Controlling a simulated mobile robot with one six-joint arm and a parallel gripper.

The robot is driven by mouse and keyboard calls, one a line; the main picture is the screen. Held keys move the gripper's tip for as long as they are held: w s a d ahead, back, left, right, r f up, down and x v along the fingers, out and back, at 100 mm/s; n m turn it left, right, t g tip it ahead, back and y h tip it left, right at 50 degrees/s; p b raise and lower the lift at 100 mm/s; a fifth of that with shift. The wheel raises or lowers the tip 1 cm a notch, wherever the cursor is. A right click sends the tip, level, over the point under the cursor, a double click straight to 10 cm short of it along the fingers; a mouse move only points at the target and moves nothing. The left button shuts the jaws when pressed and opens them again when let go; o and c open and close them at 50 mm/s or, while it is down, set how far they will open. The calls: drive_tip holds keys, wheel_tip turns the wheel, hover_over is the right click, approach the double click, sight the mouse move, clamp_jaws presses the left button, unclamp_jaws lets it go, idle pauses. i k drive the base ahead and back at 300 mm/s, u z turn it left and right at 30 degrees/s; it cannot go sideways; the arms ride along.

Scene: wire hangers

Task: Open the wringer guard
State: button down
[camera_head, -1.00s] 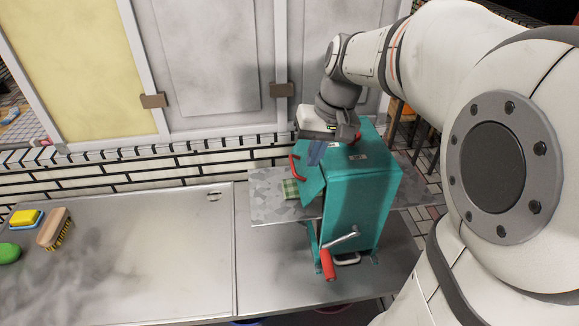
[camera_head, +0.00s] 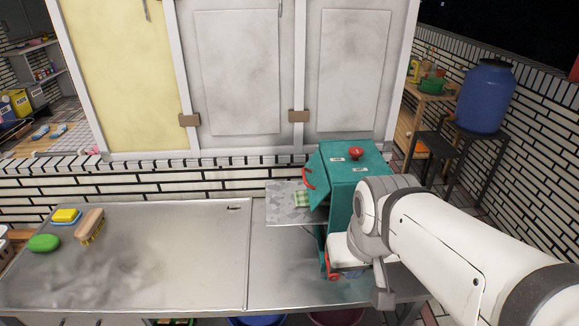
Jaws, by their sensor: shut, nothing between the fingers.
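The wringer is a teal box (camera_head: 350,176) standing at the right part of the metal counter, with a red knob (camera_head: 356,152) on top. A sloping teal flap with a red handle (camera_head: 308,179), which looks like the guard, leans out at its left side. A green checked cloth (camera_head: 303,199) lies on a grey plate beside the flap. My gripper (camera_head: 350,274) is low in front of the wringer, pointing down, apart from the guard handle. It is shut and empty. My wrist and arm hide much of the wringer's front and most of the crank.
A yellow sponge (camera_head: 66,215), a brush (camera_head: 90,226) and a green soap (camera_head: 44,243) sit on the counter (camera_head: 170,255) at left, whose middle is clear. A tiled ledge and pale panels stand behind. A blue barrel (camera_head: 485,97) stands at far right.

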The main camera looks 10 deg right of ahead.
sight(315, 176)
drive_tip(key=z, duration=1.25)
drive_tip(key=k, duration=0.65)
drive_tip(key=u, duration=1.6)
drive_tip(key=i, duration=1)
drive_tip(key=u, duration=0.05)
